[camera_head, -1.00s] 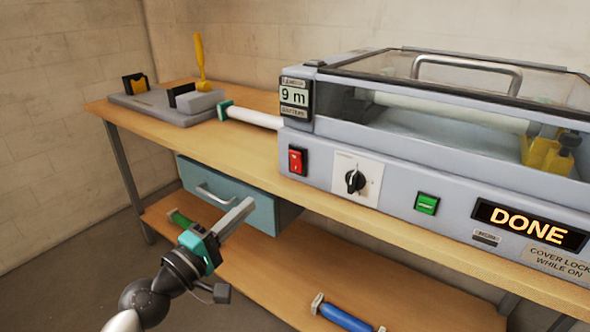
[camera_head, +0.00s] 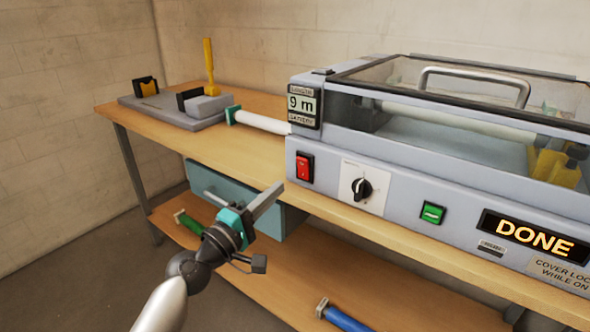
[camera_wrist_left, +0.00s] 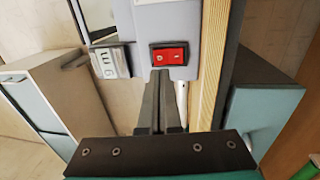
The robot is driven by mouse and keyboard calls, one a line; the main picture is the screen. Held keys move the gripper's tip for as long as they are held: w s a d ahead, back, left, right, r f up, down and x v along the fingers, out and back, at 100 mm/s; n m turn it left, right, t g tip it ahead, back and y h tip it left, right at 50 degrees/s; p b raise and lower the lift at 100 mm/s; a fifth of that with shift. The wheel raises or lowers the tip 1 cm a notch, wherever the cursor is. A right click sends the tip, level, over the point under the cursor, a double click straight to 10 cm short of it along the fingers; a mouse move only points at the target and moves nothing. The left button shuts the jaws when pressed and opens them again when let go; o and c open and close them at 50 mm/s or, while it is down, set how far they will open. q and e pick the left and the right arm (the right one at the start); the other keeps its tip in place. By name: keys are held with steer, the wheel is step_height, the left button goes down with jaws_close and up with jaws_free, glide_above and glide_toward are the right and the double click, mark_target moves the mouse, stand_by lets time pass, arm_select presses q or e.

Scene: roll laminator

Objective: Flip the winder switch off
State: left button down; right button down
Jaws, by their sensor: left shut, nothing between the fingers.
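The red rocker switch (camera_head: 304,168) sits on the front left of the grey laminator (camera_head: 400,190). I cannot tell that it is the winder switch, as no label on it is readable. It also shows in the left wrist view (camera_wrist_left: 169,54), just beyond the fingertips. My left gripper (camera_head: 277,190) is shut and empty, in front of the bench and a little below and left of the red switch, apart from it. Its fingers also show in the left wrist view (camera_wrist_left: 161,78). A green switch (camera_head: 433,213) is farther right on the panel. My right gripper is not in view.
A black dial (camera_head: 361,188) sits between the two switches. The display (camera_head: 534,236) reads DONE and a counter (camera_head: 303,104) reads 9 m. A teal drawer (camera_head: 210,178) hangs under the bench (camera_head: 250,150). A blue roll (camera_head: 345,320) lies on the lower shelf.

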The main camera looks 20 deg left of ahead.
mark_target(303, 165)
arm_select(q)
steer(key=x, duration=0.6)
steer(key=shift+w, duration=0.1)
steer(key=shift+w+d+r, duration=0.15)
steer(key=shift+w+d, duration=0.15)
steer(key=shift+w, duration=0.25)
